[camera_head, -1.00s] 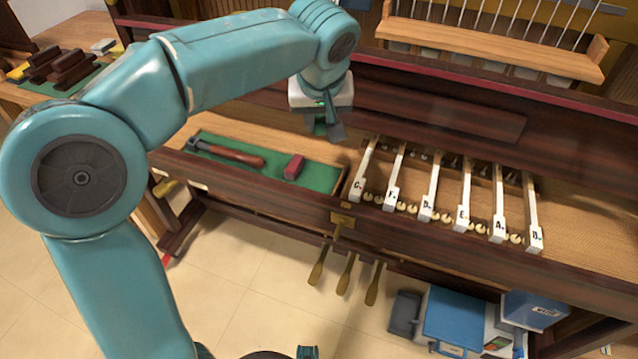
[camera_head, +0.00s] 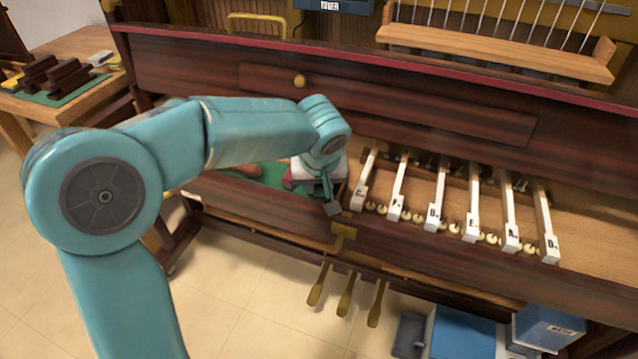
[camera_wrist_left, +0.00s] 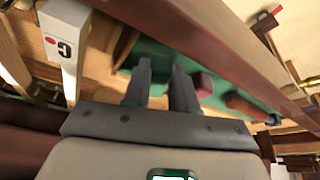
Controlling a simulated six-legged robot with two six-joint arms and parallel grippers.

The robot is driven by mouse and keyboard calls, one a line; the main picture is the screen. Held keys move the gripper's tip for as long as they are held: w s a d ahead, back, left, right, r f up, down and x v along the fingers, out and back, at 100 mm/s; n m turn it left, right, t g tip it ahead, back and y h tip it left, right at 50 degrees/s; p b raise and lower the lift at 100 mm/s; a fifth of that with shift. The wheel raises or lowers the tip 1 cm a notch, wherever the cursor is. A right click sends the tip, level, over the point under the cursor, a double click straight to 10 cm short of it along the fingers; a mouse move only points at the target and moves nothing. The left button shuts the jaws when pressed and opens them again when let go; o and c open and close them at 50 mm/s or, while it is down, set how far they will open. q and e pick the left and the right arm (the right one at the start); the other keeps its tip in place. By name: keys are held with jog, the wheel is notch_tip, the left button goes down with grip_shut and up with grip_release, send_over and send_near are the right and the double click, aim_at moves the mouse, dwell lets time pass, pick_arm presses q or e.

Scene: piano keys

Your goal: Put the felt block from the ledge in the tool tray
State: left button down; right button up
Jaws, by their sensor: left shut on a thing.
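The tool tray (camera_head: 270,174) is a shallow tray with a green lining in the front of the piano, left of the white keys; the lining also shows in the left wrist view (camera_wrist_left: 218,99). My left gripper (camera_head: 330,198) is over the tray's right end, fingers pointing down. In the left wrist view the fingers (camera_wrist_left: 159,68) stand a little apart, shut on a small green piece, apparently the felt block (camera_wrist_left: 159,82). It is hard to tell from the green lining behind it. Whether it touches the tray is unclear. The right gripper is out of view.
A dark red block (camera_wrist_left: 203,83) and a wooden hammer handle (camera_wrist_left: 244,105) lie in the tray, left of my gripper in the head view. Lettered white keys (camera_head: 398,200) stand close to its right. A dark wooden front rail (camera_head: 285,212) borders the tray.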

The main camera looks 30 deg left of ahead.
pick_arm(q)
jog(key=shift+f, duration=0.1)
jog(key=shift+f+b, duration=0.15)
jog(key=shift+b, duration=0.15)
jog(key=c, duration=0.9)
grip_release()
jog(key=shift+r+p, duration=0.3)
jog(key=shift+p, duration=0.05)
jog(key=p+v, duration=0.3)
jog(key=v, duration=0.9)
jog(key=shift+p, duration=0.35)
